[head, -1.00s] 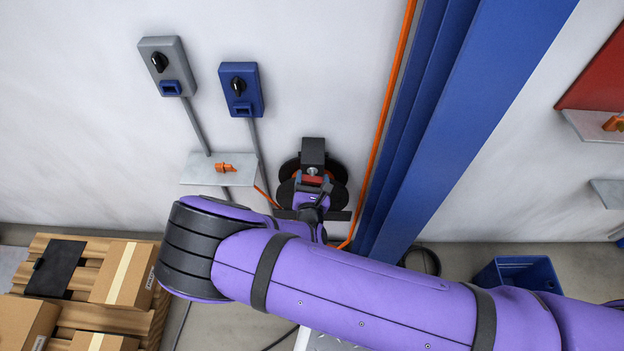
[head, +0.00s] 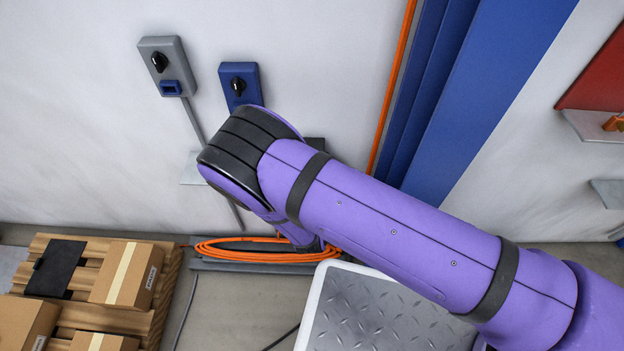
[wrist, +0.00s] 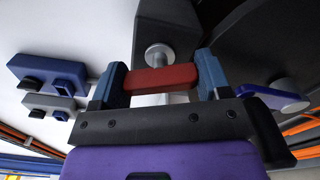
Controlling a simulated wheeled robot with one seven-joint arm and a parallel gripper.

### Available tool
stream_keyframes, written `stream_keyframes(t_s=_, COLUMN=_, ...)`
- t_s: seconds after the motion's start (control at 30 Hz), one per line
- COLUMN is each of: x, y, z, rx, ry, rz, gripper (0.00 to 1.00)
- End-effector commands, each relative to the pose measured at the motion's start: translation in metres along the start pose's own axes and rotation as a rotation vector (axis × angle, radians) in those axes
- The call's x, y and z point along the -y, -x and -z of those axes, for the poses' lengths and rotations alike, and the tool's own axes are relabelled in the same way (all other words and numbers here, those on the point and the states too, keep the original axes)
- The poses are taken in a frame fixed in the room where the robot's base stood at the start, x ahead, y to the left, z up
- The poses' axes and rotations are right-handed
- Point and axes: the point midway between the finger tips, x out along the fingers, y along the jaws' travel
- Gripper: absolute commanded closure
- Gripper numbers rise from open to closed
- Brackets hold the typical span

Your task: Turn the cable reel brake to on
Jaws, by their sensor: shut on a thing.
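In the wrist view, the two blue fingers of my gripper (wrist: 159,84) are shut on a red bar, the brake handle (wrist: 150,79). The handle joins a grey metal stem with a round end (wrist: 159,55) against a dark bracket (wrist: 165,22). The big black round part of the cable reel (wrist: 265,35) fills the upper right. In the head view my arm hides the gripper, the handle and nearly all of the reel. Only a dark edge of the bracket (head: 315,144) shows above my arm. I see no on or off marking.
A grey switch box (head: 163,60) and a blue one (head: 240,78) are on the wall to the left. A blue column (head: 450,90) stands to the right. Coiled orange cable (head: 225,252) lies below. A pallet with cardboard boxes (head: 126,274) is at lower left.

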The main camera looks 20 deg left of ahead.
Motion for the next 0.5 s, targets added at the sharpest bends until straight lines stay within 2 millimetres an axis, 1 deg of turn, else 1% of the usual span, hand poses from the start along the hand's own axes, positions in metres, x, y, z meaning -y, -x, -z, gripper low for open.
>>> stream_keyframes(t_s=0.2, x=0.0007, y=0.0009, z=0.0004, rx=0.0, ry=-0.181, rz=0.003, gripper=0.53)
stream_keyframes(t_s=0.5, x=0.0006, y=0.0011, z=0.0006, rx=-0.001, ry=-0.354, rz=0.002, gripper=0.53)
